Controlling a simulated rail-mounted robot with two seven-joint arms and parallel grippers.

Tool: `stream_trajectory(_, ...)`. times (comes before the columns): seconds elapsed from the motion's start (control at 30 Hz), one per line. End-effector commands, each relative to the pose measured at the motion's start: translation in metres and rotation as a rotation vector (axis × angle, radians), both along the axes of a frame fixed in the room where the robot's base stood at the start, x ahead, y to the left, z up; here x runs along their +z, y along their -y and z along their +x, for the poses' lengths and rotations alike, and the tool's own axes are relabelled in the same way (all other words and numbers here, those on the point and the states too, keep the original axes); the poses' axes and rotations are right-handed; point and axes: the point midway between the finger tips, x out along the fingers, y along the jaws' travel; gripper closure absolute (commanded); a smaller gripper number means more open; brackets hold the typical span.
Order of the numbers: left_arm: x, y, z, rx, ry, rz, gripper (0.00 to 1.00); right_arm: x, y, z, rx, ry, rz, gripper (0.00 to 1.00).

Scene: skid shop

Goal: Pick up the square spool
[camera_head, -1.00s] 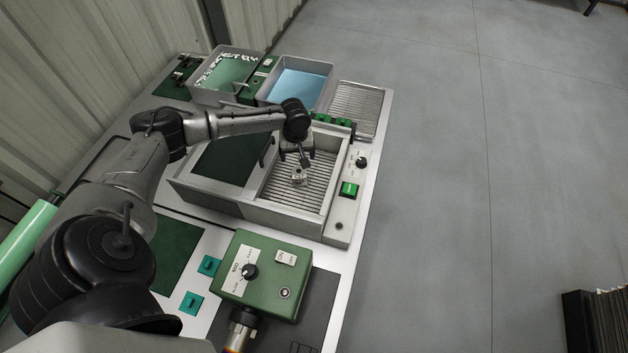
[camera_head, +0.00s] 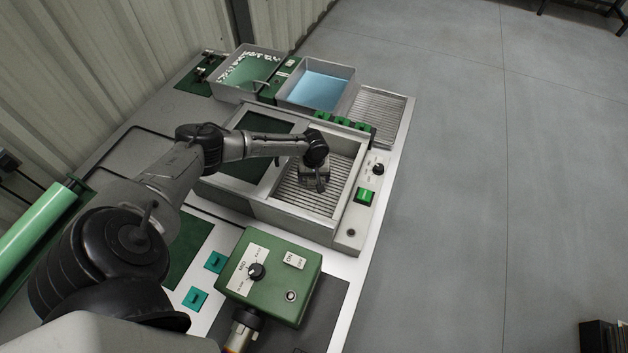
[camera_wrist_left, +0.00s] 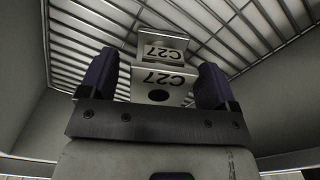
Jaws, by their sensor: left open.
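A small bare-metal piece marked "C27" on two faces, which looks like the square spool (camera_wrist_left: 162,84), shows in the left wrist view between the two dark fingers of my left gripper (camera_wrist_left: 155,72). The fingers stand on either side of it with narrow gaps, open. A round dark hole shows in its nearer face. In the head view my left gripper (camera_head: 318,183) is down inside the slatted metal basin (camera_head: 345,165) and hides most or all of the piece. My right gripper is not in view.
The basin's walls rise around my left gripper. A control strip with a green button (camera_head: 364,196) runs along its right side. A blue-lined bin (camera_head: 318,88) and a green-bottomed bin (camera_head: 250,72) stand behind. A green control box (camera_head: 270,275) stands in front.

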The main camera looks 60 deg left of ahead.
Motion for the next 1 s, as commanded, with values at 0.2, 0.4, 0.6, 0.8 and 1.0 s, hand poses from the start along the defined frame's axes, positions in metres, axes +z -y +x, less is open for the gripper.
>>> stream_trajectory(0.2,-0.0101,0.0001,0.0002,-0.001,0.0,0.0,0.17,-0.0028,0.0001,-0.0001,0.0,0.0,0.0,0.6)
stream_trajectory(0.4,-0.0099,0.0001,0.0002,-0.001,0.0,0.001,0.18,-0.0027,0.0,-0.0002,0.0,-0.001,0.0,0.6)
stream_trajectory(0.6,-0.0097,0.0001,0.0001,-0.001,0.0,0.001,0.37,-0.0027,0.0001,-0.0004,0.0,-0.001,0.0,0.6)
stream_trajectory(0.8,-0.0097,0.0001,0.0001,-0.001,0.0,0.001,0.56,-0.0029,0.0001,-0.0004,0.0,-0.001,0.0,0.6)
stream_trajectory(1.0,-0.0097,0.0,0.0,-0.001,0.0,0.001,0.75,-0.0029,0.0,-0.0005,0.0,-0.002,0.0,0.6)
